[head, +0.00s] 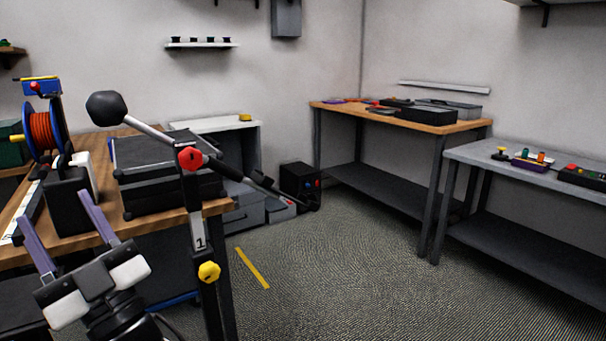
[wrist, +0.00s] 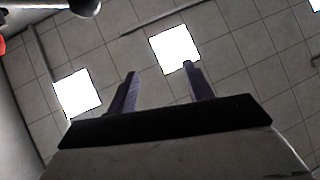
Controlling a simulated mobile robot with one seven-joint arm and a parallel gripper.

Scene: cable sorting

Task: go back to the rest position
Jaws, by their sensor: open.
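My gripper (head: 64,232) is at the lower left of the head view, in front of the wooden workbench (head: 140,218). Its two purple fingers are spread apart and point upward, with nothing between them. In the wrist view my gripper (wrist: 160,82) also shows open and empty, with the ceiling and its bright square lamps behind it. No object touches the fingers.
The bench carries a black case (head: 165,170) and an orange cable reel (head: 42,132). A post (head: 200,225) with a black-knobbed lever (head: 105,108) stands close right of my gripper. Another wooden table (head: 455,127) and a grey table (head: 560,175) stand right. The middle floor is clear.

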